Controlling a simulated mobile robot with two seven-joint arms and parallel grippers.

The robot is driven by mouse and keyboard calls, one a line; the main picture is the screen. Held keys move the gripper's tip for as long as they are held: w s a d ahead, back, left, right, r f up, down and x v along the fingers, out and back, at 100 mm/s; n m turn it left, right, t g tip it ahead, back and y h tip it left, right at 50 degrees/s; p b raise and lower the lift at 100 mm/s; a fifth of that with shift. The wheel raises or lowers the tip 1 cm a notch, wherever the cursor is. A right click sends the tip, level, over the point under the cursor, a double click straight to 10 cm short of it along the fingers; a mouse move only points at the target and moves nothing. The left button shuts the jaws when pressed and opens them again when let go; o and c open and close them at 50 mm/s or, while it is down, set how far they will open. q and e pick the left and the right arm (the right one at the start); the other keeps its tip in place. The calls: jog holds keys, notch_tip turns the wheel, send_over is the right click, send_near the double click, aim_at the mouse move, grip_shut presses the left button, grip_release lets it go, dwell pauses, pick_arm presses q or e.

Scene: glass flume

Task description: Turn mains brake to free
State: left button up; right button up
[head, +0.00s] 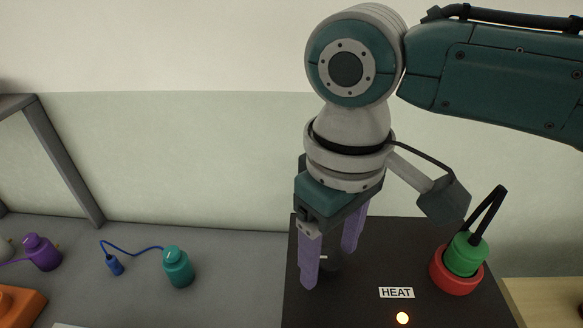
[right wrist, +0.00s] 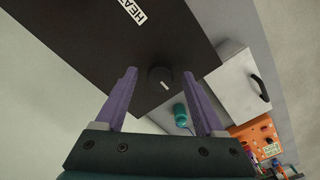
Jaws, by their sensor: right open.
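A small dark round knob (right wrist: 160,78) with a white pointer mark stands on the black panel (head: 300,310). I see no label that names it as the mains brake. In the head view it is mostly hidden by my right gripper (head: 331,266); its white mark (head: 323,257) shows between the fingers. My right gripper is open, pointing down over the knob, with one purple finger on each side. In the right wrist view the fingers (right wrist: 161,80) have gaps to the knob. My left gripper is not in view.
A HEAT label (head: 396,293) and a lit lamp (head: 402,318) are on the panel. A green plug with a black cable (head: 466,253) sits in a red ring (head: 449,284) to the right. Teal (head: 177,268) and purple (head: 43,253) bottle-like items stand left, near an orange box (head: 18,306).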

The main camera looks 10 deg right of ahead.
grip_shut()
dwell(0.4)
